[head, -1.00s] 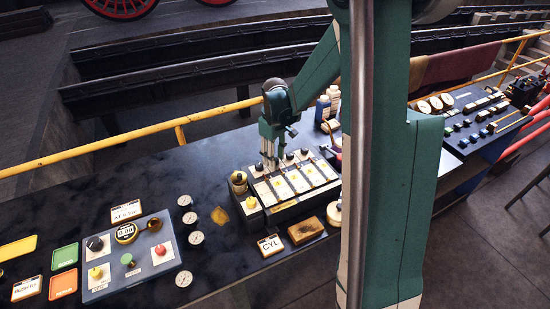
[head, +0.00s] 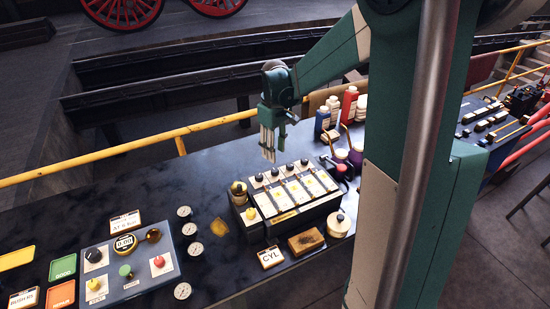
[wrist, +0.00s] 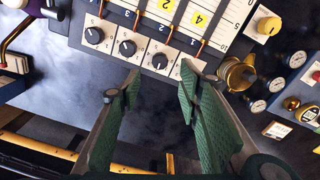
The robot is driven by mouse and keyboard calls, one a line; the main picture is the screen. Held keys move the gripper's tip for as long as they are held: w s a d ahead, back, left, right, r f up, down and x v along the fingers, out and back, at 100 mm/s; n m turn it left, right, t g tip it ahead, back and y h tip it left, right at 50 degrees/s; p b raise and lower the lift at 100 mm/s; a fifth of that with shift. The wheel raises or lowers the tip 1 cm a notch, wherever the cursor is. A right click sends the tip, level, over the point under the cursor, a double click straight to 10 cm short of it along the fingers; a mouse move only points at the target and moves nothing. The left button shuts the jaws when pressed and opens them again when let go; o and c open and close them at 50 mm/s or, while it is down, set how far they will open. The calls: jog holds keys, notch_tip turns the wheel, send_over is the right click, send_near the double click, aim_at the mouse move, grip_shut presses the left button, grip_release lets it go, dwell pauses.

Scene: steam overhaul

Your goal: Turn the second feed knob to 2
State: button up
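The feed box (head: 300,213) stands on the dark bench, with a row of black knobs along its back edge and pale strips with yellow tags in front. The second knob from the left (head: 275,171) also shows in the wrist view (wrist: 160,62), where the row runs reversed. It sits between my fingertips in that picture, with my gripper (wrist: 160,84) apart from it. My gripper is open and empty. In the head view my gripper (head: 267,155) hangs above and behind the knob row. The right fingertip partly covers the end knob in the wrist view. The dial marks are too small to read.
A brass cup (head: 238,188) and a yellow knob (head: 251,213) are at the box's left end. Bottles (head: 322,120) stand behind its right end. A CYL sign (head: 270,257) and a wooden block (head: 306,241) lie in front. A yellow rail (head: 130,153) runs behind the bench.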

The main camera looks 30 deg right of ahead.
jog(key=shift+r, duration=1.15)
jog(key=s+a+r+m+t+b, duration=0.1)
jog(key=s+a+r+t+b, duration=0.15)
jog(key=s+a, duration=0.35)
jog(key=s+a+r+m+t+b, duration=0.1)
jog(key=s+a+r, duration=0.25)
jog(key=s, duration=0.45)
jog(key=s+a+f+m+t+b, duration=0.1)
jog(key=s+a+t, duration=0.1)
jog(key=s, duration=0.4)
jog(key=s+a+f+m+t+b, duration=0.1)
jog(key=s+a+f, duration=0.1)
jog(key=s+a, duration=0.2)
jog(key=shift+s+f+t, duration=0.15)
jog(key=shift+s+t, duration=0.2)
jog(key=shift+s, duration=1.45)
